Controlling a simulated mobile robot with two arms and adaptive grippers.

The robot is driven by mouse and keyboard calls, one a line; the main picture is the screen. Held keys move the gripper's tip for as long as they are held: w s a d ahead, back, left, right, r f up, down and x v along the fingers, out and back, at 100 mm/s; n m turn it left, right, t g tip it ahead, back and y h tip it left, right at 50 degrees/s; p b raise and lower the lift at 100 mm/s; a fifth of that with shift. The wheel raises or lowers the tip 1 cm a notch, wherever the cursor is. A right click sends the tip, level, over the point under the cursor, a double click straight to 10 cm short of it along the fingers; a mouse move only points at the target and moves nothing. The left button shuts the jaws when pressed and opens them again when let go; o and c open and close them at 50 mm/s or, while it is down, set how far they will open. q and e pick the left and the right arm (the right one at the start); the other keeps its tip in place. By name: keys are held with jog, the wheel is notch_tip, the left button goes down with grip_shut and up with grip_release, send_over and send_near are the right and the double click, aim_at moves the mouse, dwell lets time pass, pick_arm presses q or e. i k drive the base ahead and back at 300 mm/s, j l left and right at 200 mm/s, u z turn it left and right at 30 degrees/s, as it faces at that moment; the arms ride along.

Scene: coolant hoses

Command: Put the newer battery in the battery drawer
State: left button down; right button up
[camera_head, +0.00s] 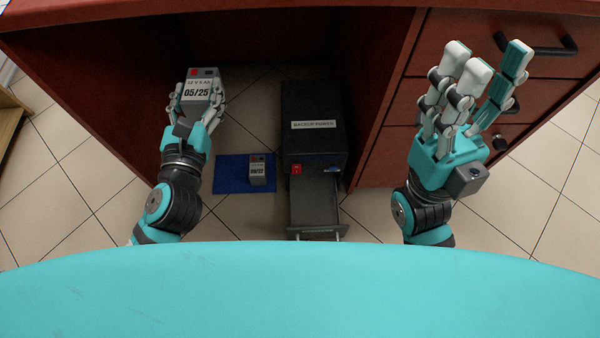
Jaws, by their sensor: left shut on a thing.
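A grey battery (197,92) marked 05/25 is held in my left gripper (194,112), upright under the desk at the left. Its top shows a red and a dark terminal. A second grey battery (258,171) stands on a blue mat (230,175); its small label seems to end in 22, but I cannot read it surely. The battery drawer (315,202) is pulled out from the black BACKUP POWER box (313,145), and its inside looks empty. My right gripper (480,85) is open and empty, fingers extended, in front of the desk drawers at the right.
The red-brown desk (370,100) surrounds the box, with side panels left and right. Its drawers with black handles (540,48) stand at the right. A red switch (296,169) is on the box front. The tiled floor (75,195) is clear left of the mat.

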aim_at(315, 211)
jog(key=k+l+z, duration=0.1)
jog(key=k+z, duration=0.15)
jog(key=k, duration=0.4)
jog(key=j+z, duration=0.1)
jog(key=z, duration=0.75)
jog(key=j+z, duration=0.2)
jog(key=z, duration=0.2)
jog(key=k+j, duration=0.1)
jog(key=j, duration=0.5)
jog(key=j+z, duration=0.15)
jog(key=j, duration=0.5)
jog(key=k, duration=0.05)
